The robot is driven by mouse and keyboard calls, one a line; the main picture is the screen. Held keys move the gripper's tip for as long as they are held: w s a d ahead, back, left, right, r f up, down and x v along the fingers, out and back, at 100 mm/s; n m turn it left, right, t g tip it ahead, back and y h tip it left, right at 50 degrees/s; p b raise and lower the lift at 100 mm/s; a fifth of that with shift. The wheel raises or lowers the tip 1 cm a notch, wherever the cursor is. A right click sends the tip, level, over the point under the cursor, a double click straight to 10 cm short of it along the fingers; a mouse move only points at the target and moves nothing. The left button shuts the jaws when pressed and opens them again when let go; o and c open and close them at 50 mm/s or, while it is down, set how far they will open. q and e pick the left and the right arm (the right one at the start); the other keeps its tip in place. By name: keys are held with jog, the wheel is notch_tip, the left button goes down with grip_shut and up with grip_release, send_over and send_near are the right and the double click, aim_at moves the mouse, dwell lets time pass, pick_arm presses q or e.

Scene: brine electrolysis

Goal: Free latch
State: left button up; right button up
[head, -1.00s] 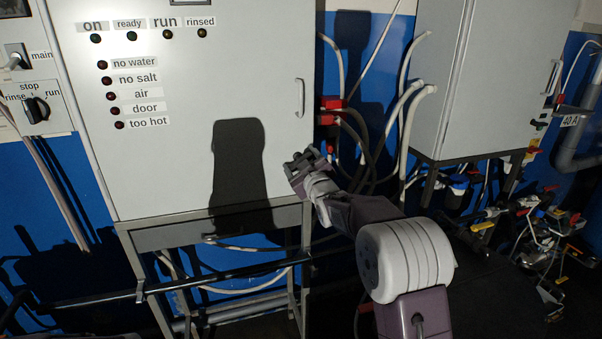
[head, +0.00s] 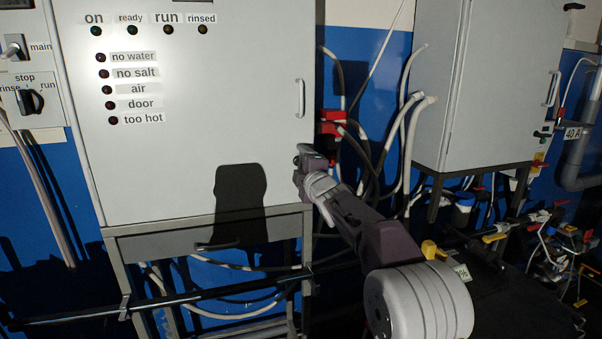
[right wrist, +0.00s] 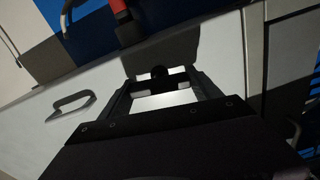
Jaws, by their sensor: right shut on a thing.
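The white cabinet door (head: 220,110) with status lamps and a vertical handle (head: 299,98) fills the left half of the head view. My right gripper (head: 308,152) is at the door's lower right edge, below the handle. In the right wrist view a small dark round knob, which looks like the latch (right wrist: 160,72), shows at the tips of my right gripper (right wrist: 160,87). The fingers are shut on it. In the head view the latch is hidden by the gripper. The handle also shows in the right wrist view (right wrist: 71,106), left of the gripper. My left gripper is out of view.
A second grey cabinet (head: 490,90) stands at the right. A drawer (head: 210,243) and a black rail (head: 200,295) lie below the door.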

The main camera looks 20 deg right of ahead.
jog(key=shift+n+b, duration=0.3)
jog(key=shift+n, duration=0.6)
jog(key=o, duration=1.4)
jog(key=shift+a, duration=0.1)
jog(key=s+b, duration=0.2)
jog(key=s, duration=0.7)
jog(key=shift+b, duration=0.4)
